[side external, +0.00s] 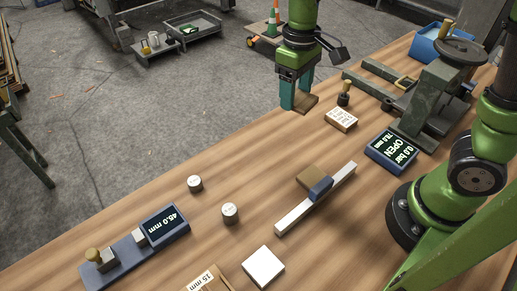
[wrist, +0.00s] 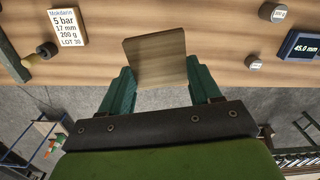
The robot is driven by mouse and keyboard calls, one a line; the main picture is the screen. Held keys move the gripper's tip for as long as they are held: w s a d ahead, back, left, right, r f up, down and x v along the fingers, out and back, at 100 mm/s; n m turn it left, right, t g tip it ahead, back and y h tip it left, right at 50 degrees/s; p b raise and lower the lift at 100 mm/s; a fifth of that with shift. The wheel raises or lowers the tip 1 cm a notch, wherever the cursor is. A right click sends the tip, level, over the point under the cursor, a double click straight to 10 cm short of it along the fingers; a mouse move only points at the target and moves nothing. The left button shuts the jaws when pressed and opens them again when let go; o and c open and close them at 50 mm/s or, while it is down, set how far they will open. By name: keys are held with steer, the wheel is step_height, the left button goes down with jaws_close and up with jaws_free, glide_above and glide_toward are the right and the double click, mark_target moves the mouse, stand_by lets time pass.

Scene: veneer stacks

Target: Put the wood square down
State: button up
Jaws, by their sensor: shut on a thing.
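My gripper (side external: 296,98) is at the far edge of the wooden table (side external: 130,232) in the side external view, with its teal fingers pointing down. In the wrist view my gripper (wrist: 163,88) is shut on a brown wood square (wrist: 157,57), one finger on each side. The wood square (side external: 306,102) also shows at the fingertips in the side external view, close to the table's edge. I cannot tell whether it touches the table. A second brown wood piece (side external: 313,178) sits against a blue block on a pale bar.
A labelled card block (side external: 341,119) and a small dark stamp-like object (side external: 344,97) stand just right of my gripper. Two small weights (side external: 195,183) and a 45.0 mm gauge (side external: 163,226) lie left.

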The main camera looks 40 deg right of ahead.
steer(key=s+a+f, duration=0.3)
steer(key=s+a, duration=0.2)
steer(key=a, duration=0.2)
steer(key=m, duration=0.2)
glide_toward(285, 198)
step_height(285, 198, down, 6)
steer(key=shift+s+f, duration=0.15)
steer(key=shift+f, duration=0.1)
steer(key=shift+f, duration=0.1)
steer(key=o, duration=1)
